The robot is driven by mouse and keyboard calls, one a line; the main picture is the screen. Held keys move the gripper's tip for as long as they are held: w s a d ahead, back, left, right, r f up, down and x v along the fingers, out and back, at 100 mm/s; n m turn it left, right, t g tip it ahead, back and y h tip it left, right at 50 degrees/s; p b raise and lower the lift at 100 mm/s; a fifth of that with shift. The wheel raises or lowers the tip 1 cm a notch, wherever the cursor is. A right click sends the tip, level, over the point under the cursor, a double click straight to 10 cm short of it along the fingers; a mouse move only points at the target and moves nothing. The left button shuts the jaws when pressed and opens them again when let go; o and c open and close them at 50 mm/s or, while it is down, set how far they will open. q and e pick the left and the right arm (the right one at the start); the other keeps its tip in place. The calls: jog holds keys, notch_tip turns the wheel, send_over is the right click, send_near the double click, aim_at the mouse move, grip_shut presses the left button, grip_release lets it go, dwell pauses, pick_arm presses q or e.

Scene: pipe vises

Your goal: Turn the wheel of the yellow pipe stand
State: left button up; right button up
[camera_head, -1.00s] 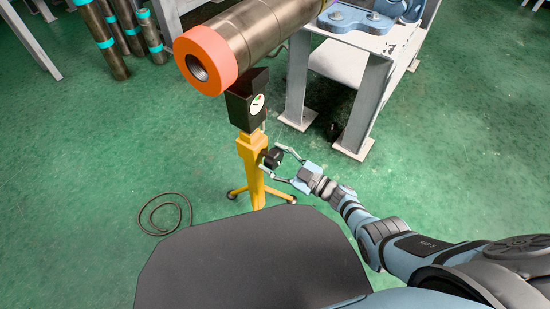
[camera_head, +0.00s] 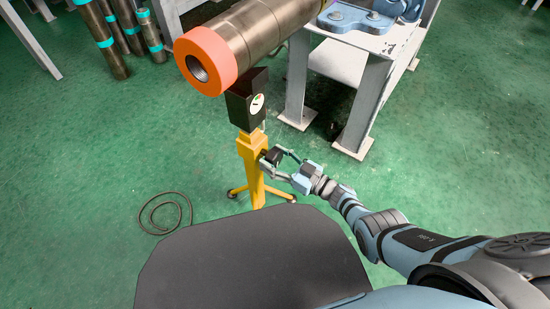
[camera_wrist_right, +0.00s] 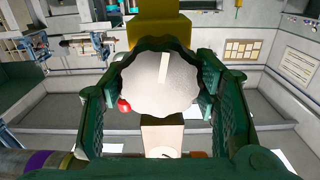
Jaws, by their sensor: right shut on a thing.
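The yellow pipe stand (camera_head: 251,165) stands upright on the green floor. Its black head (camera_head: 246,103) is under the large brown pipe (camera_head: 245,42) with an orange end ring. The small dark wheel (camera_head: 272,156) is on the right side of the post. My right gripper (camera_head: 271,160) is shut on the wheel from the right. In the right wrist view the wheel's pale round face (camera_wrist_right: 158,84), with a white stripe, sits between the two green-looking fingers (camera_wrist_right: 158,90). The yellow post (camera_wrist_right: 158,27) shows behind it. My left gripper is not in view.
A grey steel frame (camera_head: 365,95) with blue fittings stands to the right of the pipe. A hose (camera_head: 165,212) lies coiled on the floor at the left. Several dark pipes with teal bands (camera_head: 105,42) stand at the back left. Open floor lies around the stand.

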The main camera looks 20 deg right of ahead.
jog(key=shift+f, duration=0.1)
jog(key=o, duration=1.2)
jog(key=v, duration=1.2)
jog(key=shift+s, duration=0.1)
